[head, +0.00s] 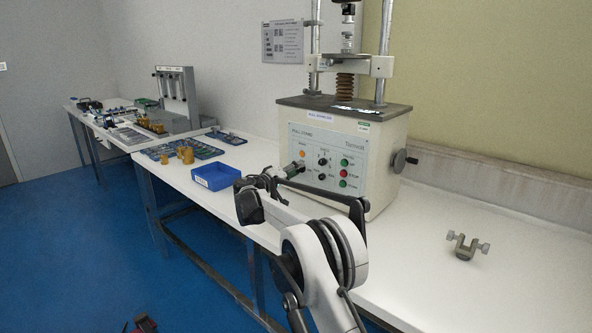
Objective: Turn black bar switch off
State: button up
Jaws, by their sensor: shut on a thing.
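The pull-stand tester (345,130) stands on the white bench with a light control panel (305,140) on its front. My gripper (297,167) reaches the lower left of this panel, and its fingers are shut on the black bar switch there. The fingers hide most of the switch, so I cannot tell its angle. An orange lamp (302,153) sits just above the fingers. Two small black knobs (322,161) are to their right, one above the other.
Green and red buttons (345,172) line the panel's right. A blue bin (216,177) stands left of my gripper, with brass-coloured parts (186,155) behind it. A metal clamp (465,246) lies on the right bench, which is otherwise clear. A crank handle (405,160) sticks out from the tester's right side.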

jog(key=n, duration=0.6)
jog(key=shift+f+n, duration=0.2)
jog(key=shift+n, duration=0.2)
dwell(0.4)
jog(key=o, duration=1.1)
jog(key=v, duration=1.2)
jog(key=shift+r, duration=0.1)
